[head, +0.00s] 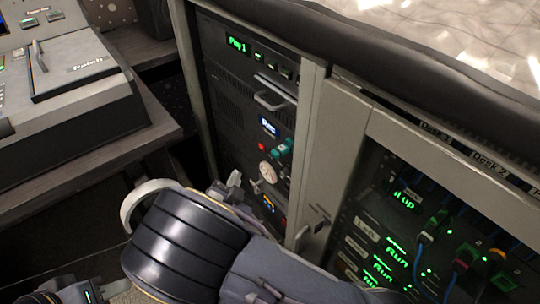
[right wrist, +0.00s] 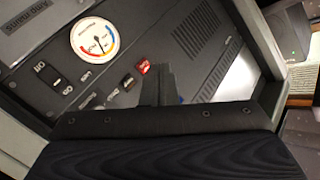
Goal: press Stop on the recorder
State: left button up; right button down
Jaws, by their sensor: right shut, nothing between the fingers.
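A rack panel with a lit "Rec" display (head: 268,126) and a small red square button (head: 262,147) sits in the cabinet; I take it for the recorder. A Stop label is not readable. Above it a unit shows "Play 1" (head: 237,44) with a row of small buttons. My right gripper is shut and empty; in the right wrist view its fingertips (right wrist: 160,85) are close to a red button (right wrist: 143,67), contact not clear. My left gripper (head: 70,293) is partly cut off at the bottom left; its jaws are unclear.
A round white dial (head: 267,172) is in the rack, also in the right wrist view (right wrist: 95,40). A cabinet post (head: 308,150) and cable-filled rack (head: 420,240) stand to the right. A fader desk (head: 70,110) is at left. A dark padded edge (head: 350,35) runs above.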

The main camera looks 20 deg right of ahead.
jog(key=b, duration=0.1)
send_near(267, 151)
jog(key=w+a, duration=0.1)
jog(key=w, duration=0.2)
jog(key=shift+w+d+f+b, duration=0.35)
jog(key=shift+w+d+b, duration=0.15)
jog(key=shift+d, duration=0.25)
jog(key=shift+w+d, duration=0.1)
dwell(1.3)
jog(key=shift+w+d, duration=0.1)
jog(key=shift+d, duration=0.15)
jog(key=shift+w+d+b, duration=0.1)
jog(key=shift+d+b, duration=0.2)
jog(key=shift+d, duration=0.05)
dwell(0.5)
jog(key=shift+a, duration=0.2)
jog(key=shift+s+a, duration=0.25)
jog(key=shift+a, duration=0.3)
